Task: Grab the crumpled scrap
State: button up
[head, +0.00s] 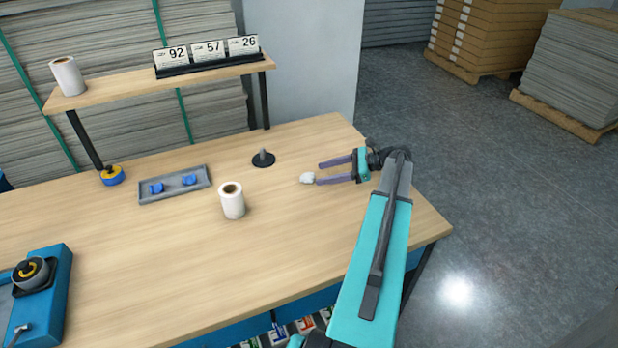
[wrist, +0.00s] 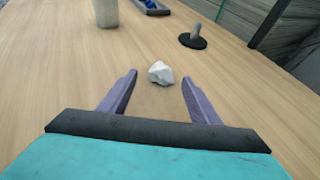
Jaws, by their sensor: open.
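The crumpled scrap (head: 307,178) is a small white wad lying on the wooden table near its right end. In the wrist view the scrap (wrist: 160,73) lies just beyond my fingertips, roughly midway between their lines. My gripper (head: 318,173) is open and empty, low over the table, with its two purple fingers pointing left in the head view. In the wrist view the fingers (wrist: 158,80) stand apart on either side, with bare table between them.
A white roll (head: 232,201) stands left of the scrap. A black-based peg (head: 263,158) stands behind it. A grey tray (head: 174,184) with blue pieces, a shelf (head: 130,92) and a blue device (head: 40,295) are farther left. The table's front middle is clear.

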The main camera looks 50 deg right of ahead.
aim_at(313, 175)
jog(key=shift+p+x, duration=0.55)
jog(key=shift+x, duration=1.85)
jog(key=shift+d, duration=0.1)
jog(key=c, duration=1.1)
